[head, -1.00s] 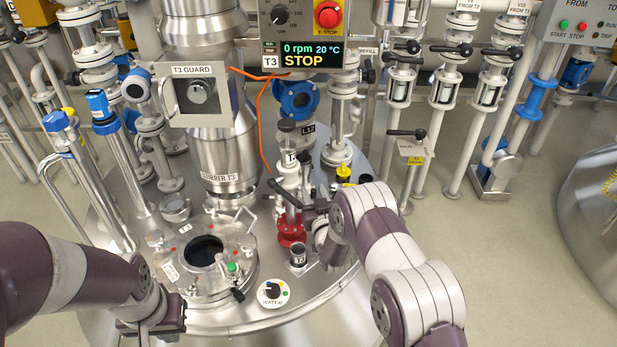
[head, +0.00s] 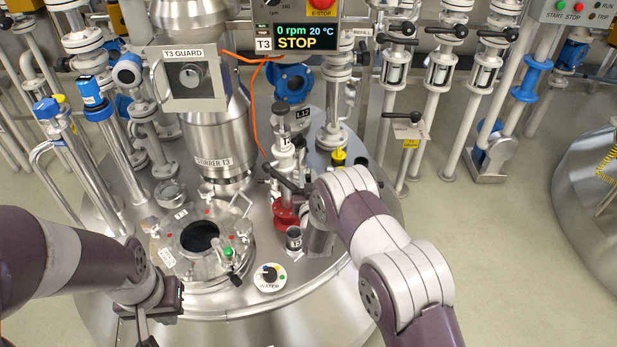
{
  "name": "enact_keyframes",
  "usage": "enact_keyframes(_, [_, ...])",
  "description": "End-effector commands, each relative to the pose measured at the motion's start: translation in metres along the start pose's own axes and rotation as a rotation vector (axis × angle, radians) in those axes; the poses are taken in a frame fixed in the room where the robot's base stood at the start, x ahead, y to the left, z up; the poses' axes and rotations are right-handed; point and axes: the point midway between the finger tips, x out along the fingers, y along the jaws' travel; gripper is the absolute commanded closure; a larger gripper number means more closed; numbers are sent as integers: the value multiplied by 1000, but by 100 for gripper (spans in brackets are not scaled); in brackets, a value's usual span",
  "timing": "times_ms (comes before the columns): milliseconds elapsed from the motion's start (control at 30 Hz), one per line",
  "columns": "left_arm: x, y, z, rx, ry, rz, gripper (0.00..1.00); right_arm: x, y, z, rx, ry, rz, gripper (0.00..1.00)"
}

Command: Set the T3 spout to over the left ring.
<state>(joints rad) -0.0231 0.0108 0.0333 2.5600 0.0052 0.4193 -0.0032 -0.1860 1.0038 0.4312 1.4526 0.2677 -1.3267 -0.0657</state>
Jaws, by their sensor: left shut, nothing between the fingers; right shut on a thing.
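A sampling column (head: 284,150) with a white body and a red base (head: 286,213) stands on the T3 vessel lid. A black lever (head: 278,178) slants across it; I take this as the spout's handle. My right gripper (head: 303,193) is at the lever's right end, shut on it, its fingers partly hidden by my arm. A small open metal cup (head: 294,239) stands just in front of the red base. I cannot make out the spout's outlet, nor tell which part is the left ring. My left gripper (head: 150,308) is shut and empty, front left of the open hatch.
The round open hatch (head: 200,238) is on the lid left of the column. A WATER knob (head: 268,276) is in front. The T3 guard (head: 188,75) and an orange cable (head: 254,110) are behind. Valve pipes (head: 437,90) stand at the back right.

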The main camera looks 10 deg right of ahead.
Motion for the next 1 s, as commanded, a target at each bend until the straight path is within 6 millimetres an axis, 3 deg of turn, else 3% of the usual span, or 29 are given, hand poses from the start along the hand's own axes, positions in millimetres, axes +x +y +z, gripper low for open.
enact_keyframes(133, [0,0,0,0,0,0,100,0,0,1,-1,-2,-2,100])
enact_keyframes(167, [0,0,0,0,0,0,100,0,0,1,-1,-2,-2,69])
enact_keyframes(200, [0,0,0,0,0,0,100,0,0,1,-1,-2,-2,62])
enact_keyframes(567, [-3,0,0,0,0,0,100,-8,-1,-1,-1,-4,-3,62])
enact_keyframes(1000, [-25,0,-3,0,0,0,100,-113,-1,-1,-2,-4,-4,62])
